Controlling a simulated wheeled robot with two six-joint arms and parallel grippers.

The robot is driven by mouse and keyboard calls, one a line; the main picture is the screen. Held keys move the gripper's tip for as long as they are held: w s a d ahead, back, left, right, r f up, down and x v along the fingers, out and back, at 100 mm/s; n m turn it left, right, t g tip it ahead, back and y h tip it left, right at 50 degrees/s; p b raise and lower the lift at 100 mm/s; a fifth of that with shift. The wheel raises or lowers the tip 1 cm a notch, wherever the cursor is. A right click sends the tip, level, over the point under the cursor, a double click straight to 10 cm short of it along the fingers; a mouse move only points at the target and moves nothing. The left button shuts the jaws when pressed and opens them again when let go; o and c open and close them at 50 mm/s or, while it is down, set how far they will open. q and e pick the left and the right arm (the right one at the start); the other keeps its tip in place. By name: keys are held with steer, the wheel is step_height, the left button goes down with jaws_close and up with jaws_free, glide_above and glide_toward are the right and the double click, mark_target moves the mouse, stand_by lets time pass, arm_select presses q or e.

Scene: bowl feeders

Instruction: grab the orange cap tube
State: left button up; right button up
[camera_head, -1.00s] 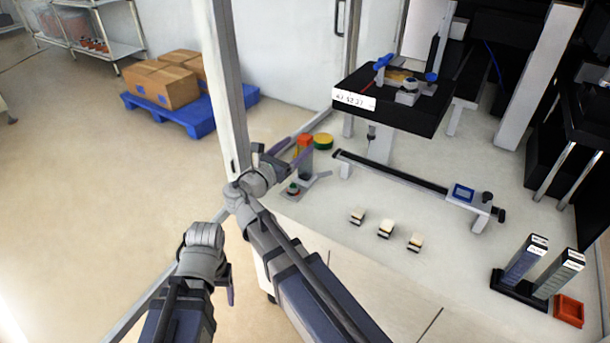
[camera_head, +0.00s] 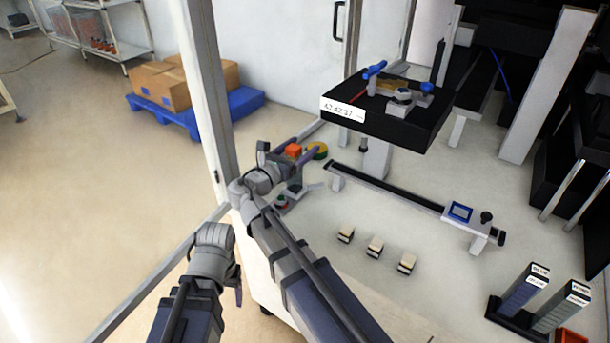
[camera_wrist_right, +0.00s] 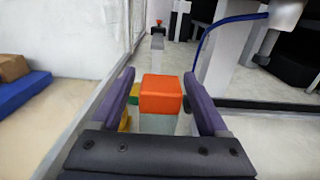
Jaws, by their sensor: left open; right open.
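The orange cap tube shows its square orange cap (camera_head: 293,150) at the back left of the bench, its body partly hidden behind my right gripper. In the right wrist view the orange cap (camera_wrist_right: 161,94) stands between the two purple fingers of my right gripper (camera_wrist_right: 161,103), with a gap on each side. The pale body below it is mostly hidden. My right gripper (camera_head: 291,160) is open around the tube and not closed on it. My left gripper (camera_head: 238,285) is open and empty, low at the left, away from the tube; its fingers are only partly visible.
A green and yellow round piece (camera_head: 317,150) sits just beyond the tube. A frame post (camera_head: 207,90) rises close to my right arm. Small cream blocks (camera_head: 375,248) and a black raised platform (camera_head: 385,115) are to the right.

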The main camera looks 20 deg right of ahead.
steer(key=shift+w+d, duration=0.15)
steer(key=shift+a+r, duration=0.1)
steer(key=shift+a, duration=0.1)
steer(key=shift+c, duration=0.2)
steer(key=shift+d, duration=0.1)
steer(key=shift+c, duration=1.4)
jaws_close()
